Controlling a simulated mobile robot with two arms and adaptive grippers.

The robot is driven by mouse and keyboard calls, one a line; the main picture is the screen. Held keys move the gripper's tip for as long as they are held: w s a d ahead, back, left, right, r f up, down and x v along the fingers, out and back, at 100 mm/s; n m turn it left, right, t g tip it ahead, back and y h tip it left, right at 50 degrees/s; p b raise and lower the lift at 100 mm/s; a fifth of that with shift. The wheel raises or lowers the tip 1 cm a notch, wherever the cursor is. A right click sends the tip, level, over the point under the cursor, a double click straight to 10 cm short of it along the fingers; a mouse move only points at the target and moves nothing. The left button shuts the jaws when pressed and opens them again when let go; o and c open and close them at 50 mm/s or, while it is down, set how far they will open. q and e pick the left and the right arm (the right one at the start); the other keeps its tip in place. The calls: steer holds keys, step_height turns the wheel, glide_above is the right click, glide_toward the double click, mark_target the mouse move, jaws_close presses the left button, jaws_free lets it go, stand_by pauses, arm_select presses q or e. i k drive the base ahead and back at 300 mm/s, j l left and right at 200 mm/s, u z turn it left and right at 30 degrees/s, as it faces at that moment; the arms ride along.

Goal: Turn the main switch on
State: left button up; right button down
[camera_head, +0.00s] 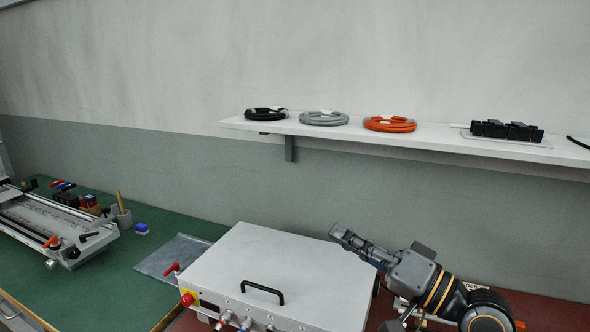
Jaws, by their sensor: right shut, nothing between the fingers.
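A light grey control box (290,262) with a black handle (262,291) stands at the lower middle. A red knob on a yellow plate (187,299) is at the left end of its front. A red lever (172,269) shows at the box's left edge. I cannot tell which of these is the main switch, nor its position. My right gripper (341,234) is shut and empty, over the back right part of the box and apart from both red parts. My left gripper is not in view.
Round connectors (226,318) sit on the box front. A rail fixture (50,225), a cup with a stick (121,215) and small blocks stand on the green bench at left. A wall shelf (345,129) holds coiled cables above.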

mark_target(187, 299)
steer(key=k+j, duration=0.25)
steer(key=j, duration=0.15)
steer(key=k+j, duration=0.25)
steer(key=j, duration=0.15)
steer(key=k+j, duration=0.5)
steer(key=j, duration=0.25)
